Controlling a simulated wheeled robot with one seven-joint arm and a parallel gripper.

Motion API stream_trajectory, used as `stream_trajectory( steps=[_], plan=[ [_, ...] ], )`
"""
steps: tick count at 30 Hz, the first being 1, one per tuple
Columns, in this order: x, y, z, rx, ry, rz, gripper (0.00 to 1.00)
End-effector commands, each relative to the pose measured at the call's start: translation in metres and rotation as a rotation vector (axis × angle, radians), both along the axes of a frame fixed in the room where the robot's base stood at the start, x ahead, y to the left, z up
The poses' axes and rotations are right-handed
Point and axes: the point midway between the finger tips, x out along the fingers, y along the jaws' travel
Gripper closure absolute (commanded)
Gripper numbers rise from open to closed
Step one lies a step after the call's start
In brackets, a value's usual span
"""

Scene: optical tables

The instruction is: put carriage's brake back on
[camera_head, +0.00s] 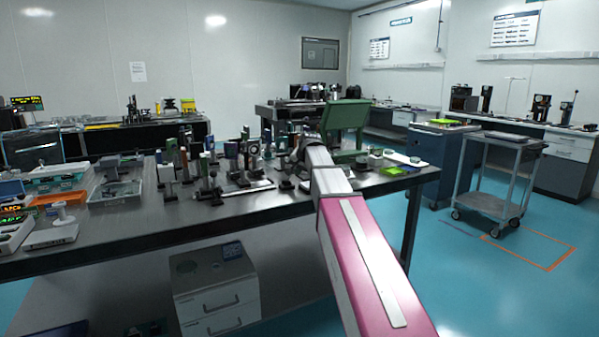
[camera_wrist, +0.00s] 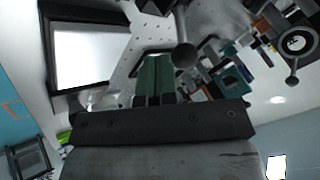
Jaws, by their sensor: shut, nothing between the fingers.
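My gripper (camera_wrist: 155,60) shows in the wrist view as two green fingers lying together, shut with nothing between them. A dark ball knob on a stem (camera_wrist: 185,55) is close to the right of the fingertips; I cannot tell whether they touch. Another ball-ended lever (camera_wrist: 292,80) is at the right, below a round ring-shaped part. I cannot tell which part is the carriage or its brake. In the head view my arm reaches over the optical table (camera_head: 110,232), and the gripper cannot be made out among the dark parts at its end.
Several posts and mounts crowd the table left of my arm. A green box-like thing (camera_head: 345,118) stands behind the arm's end. A grey tray (camera_head: 115,192) and instruments are at the left. A wheeled cart (camera_head: 488,204) stands on open floor at the right.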

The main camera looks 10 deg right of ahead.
Motion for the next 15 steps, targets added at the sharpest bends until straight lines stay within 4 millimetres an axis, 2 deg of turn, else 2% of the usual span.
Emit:
stream_trajectory(
  steps=[15],
  plan=[
    [-0.0021,0.0054,0.0036,-0.086,-0.028,0.000,1.00]
  ],
)
